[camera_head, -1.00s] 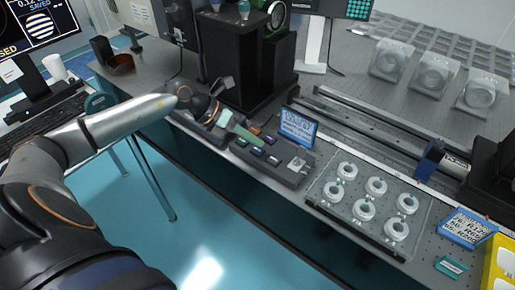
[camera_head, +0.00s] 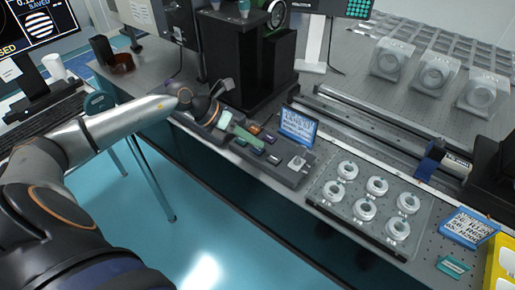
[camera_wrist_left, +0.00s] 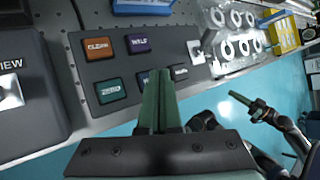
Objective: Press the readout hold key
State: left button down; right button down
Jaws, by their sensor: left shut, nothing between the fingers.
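The key panel (camera_head: 290,178) is a dark box at the table's front edge; in the left wrist view (camera_wrist_left: 88,42) it carries an orange key (camera_wrist_left: 99,49), a purple key (camera_wrist_left: 138,44) and a green key (camera_wrist_left: 110,91). A dark blue key (camera_wrist_left: 143,78) is mostly hidden behind my left fingers. Which one is the hold key I cannot read for sure. My left gripper (camera_head: 247,137) is shut and empty, its green fingertips (camera_wrist_left: 158,76) over the lower row of keys; contact cannot be told. My right gripper (camera_wrist_left: 248,101) shows small at the right of the left wrist view.
A silver switch (camera_wrist_left: 196,51) sits at the panel's right end. A blue sign (camera_head: 298,126) stands behind the panel. A tray of white rings (camera_head: 330,190) lies to its right. A black block (camera_head: 262,70) stands behind. The floor in front is clear.

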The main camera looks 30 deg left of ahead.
aim_at(253, 149)
pick_arm(q)
jog(key=shift+f+b, duration=0.35)
jog(key=shift+f, duration=0.1)
dwell(0.6)
jog(key=shift+r, duration=0.1)
jog(key=shift+r+p, duration=0.7)
jog(key=shift+r, duration=0.1)
jog(key=shift+r+p, duration=1.95)
jog(key=shift+r, duration=0.65)
jog(key=shift+f, duration=0.1)
